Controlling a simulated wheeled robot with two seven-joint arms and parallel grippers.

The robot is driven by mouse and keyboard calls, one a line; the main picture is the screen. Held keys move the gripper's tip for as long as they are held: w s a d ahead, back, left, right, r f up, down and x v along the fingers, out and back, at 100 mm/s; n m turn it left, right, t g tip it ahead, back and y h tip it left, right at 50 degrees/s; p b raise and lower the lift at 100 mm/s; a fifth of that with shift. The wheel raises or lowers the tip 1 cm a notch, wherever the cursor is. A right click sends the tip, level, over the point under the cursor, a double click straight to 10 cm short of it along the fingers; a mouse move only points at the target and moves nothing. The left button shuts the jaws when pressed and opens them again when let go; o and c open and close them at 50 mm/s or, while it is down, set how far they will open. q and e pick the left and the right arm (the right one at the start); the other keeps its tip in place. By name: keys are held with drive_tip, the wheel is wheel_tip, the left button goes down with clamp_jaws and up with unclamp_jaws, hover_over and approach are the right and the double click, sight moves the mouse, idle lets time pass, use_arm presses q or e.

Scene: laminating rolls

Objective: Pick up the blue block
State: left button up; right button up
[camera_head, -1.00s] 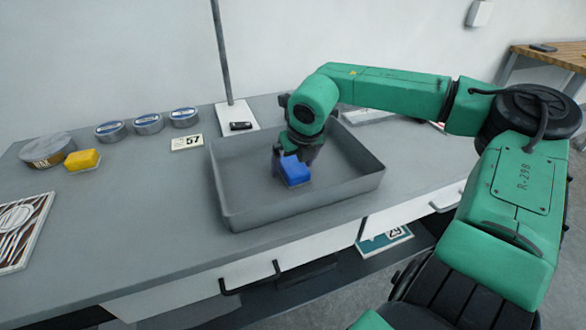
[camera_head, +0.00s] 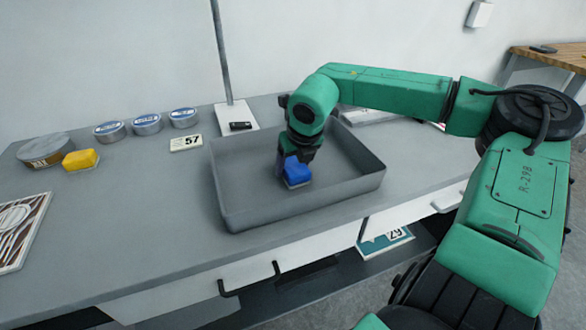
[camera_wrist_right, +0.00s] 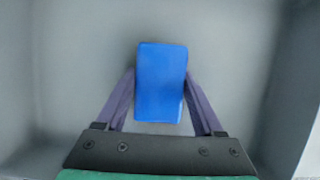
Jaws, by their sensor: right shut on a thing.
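The blue block (camera_head: 297,172) is inside the grey tray (camera_head: 300,205), a little right of its middle. My right gripper (camera_head: 297,162) reaches down into the tray from above and is shut on the block. In the right wrist view, the blue block (camera_wrist_right: 161,82) lies between the two fingers of the right gripper (camera_wrist_right: 160,92), one against each long side. I cannot tell whether the block touches the tray floor. My left gripper is not in view.
A yellow block (camera_head: 81,159) sits by a large round tin (camera_head: 45,149) at left. Several small tins (camera_head: 147,124) stand at the back. The tray walls surround my gripper.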

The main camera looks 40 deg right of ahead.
sight(293, 163)
drive_tip(key=shift+r+p, duration=0.3)
drive_tip(key=shift+p, duration=0.15)
drive_tip(key=shift+r, duration=0.3)
wheel_tip(293, 163, up, 19)
drive_tip(key=p, duration=0.1)
drive_tip(key=shift+r+p, duration=0.15)
drive_tip(key=shift+p, duration=0.25)
